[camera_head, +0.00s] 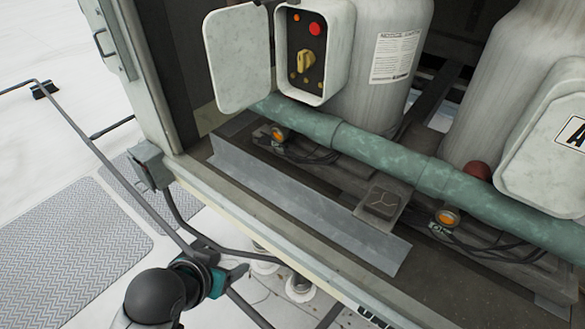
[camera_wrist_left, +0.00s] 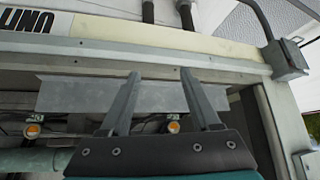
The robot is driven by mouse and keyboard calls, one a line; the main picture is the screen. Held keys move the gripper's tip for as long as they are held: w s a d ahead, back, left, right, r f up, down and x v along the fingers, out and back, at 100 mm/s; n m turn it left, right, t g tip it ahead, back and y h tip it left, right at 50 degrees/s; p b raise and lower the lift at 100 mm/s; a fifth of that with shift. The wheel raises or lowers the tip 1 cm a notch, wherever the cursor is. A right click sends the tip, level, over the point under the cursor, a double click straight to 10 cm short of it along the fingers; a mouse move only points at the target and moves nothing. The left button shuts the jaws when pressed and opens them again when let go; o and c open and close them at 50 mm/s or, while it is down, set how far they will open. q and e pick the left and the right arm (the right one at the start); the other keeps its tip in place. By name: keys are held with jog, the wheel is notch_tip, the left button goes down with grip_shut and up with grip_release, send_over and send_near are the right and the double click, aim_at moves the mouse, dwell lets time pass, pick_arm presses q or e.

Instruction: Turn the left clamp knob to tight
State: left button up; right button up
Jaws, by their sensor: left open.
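In the head view, an orange-faced round fitting (camera_head: 280,133) sits under the left part of the green pipe. A similar orange fitting (camera_head: 447,217) sits farther right. I cannot tell for certain whether these are the clamp knobs. In the left wrist view, turned about, the fitting between my fingers (camera_wrist_left: 172,127) looks like the left one. My left gripper (camera_wrist_left: 160,74) is open and empty, its fingers apart over the metal angle strip. In the head view my left gripper (camera_head: 220,278) is low, outside the cabinet's front edge, apart from both fittings. My right gripper is out of view.
The upright angle strip (camera_head: 300,200) stands in front of the left fitting. The green pipe (camera_head: 385,155) runs above. A hinged box (camera_head: 325,50) with a yellow switch stands open. A dark plate with a three-armed mark (camera_head: 381,203) lies between the fittings. A thin railing runs at left.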

pick_arm(q)
jog(key=w+d+r+m+t+h, duration=0.2)
jog(key=w+d+r+t+h, duration=0.2)
jog(key=w+r, duration=0.8)
jog(key=m+t+h, duration=0.2)
jog(key=t+h, duration=0.1)
jog(key=h, duration=0.2)
send_near(300, 55)
jog(key=p+x, duration=0.1)
jog(key=x, duration=0.8)
jog(key=shift+w+d+p, duration=0.2)
jog(key=shift+w+p, duration=0.05)
jog(key=shift+p, duration=0.05)
grip_shut()
